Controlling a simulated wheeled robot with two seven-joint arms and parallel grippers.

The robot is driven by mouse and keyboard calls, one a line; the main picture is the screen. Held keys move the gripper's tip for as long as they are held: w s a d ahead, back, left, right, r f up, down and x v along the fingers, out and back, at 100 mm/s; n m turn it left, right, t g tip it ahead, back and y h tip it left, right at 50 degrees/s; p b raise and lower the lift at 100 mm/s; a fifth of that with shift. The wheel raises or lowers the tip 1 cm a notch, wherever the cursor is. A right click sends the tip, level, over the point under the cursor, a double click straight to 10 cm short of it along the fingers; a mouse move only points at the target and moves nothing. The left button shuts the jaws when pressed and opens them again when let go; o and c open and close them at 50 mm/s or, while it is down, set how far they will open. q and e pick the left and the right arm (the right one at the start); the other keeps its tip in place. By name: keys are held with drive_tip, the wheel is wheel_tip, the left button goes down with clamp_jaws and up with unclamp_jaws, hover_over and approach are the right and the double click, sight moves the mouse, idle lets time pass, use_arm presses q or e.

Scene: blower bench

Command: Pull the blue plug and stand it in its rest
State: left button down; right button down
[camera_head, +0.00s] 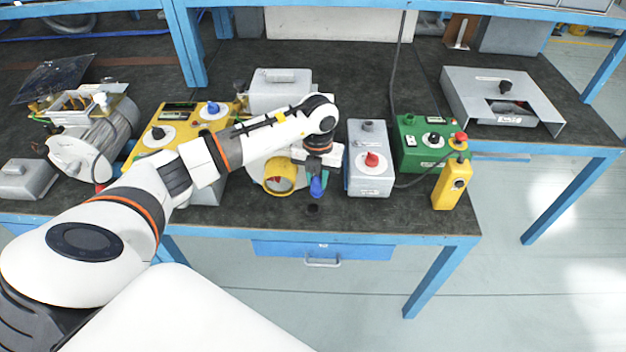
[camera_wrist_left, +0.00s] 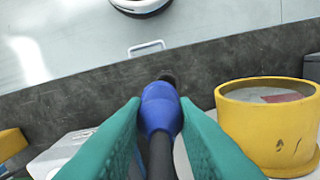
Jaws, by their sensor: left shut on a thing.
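The blue plug (camera_head: 317,188) is held by my left gripper (camera_head: 318,174) near the front edge of the bench. In the left wrist view the blue plug (camera_wrist_left: 160,110) sits between the teal fingers of my left gripper (camera_wrist_left: 158,135), with a black shank running back toward the camera. A small dark round spot (camera_head: 312,208) lies on the bench just in front of the plug; it also shows in the left wrist view (camera_wrist_left: 168,78), partly behind the plug. I cannot tell whether it is the rest. My right gripper is out of view.
A yellow ring-shaped cup (camera_head: 280,186) stands close beside the gripper, to its left in the head view. A grey box with a red knob (camera_head: 371,161) stands to the right, then a green box (camera_head: 424,140) and a yellow pendant (camera_head: 452,186). Bare bench (camera_head: 400,215) lies along the front.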

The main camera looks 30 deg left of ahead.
sight(313, 190)
use_arm(q)
drive_tip(key=a+f+n, duration=0.1)
drive_tip(key=n, duration=0.1)
drive_tip(key=shift+a+f+n, duration=0.1)
drive_tip(key=shift+f+n, duration=0.05)
drive_tip(key=shift+n, duration=0.25)
drive_tip(key=shift+f+b, duration=1.6)
drive_tip(key=shift+f, duration=0.65)
drive_tip(key=shift+f+b, duration=0.75)
drive_tip(key=shift+f, duration=0.2)
drive_tip(key=c, duration=1.1)
unclamp_jaws()
wheel_tip(313, 190, up, 12)
drive_tip(key=shift+r+b, duration=0.1)
drive_tip(key=shift+b, duration=0.75)
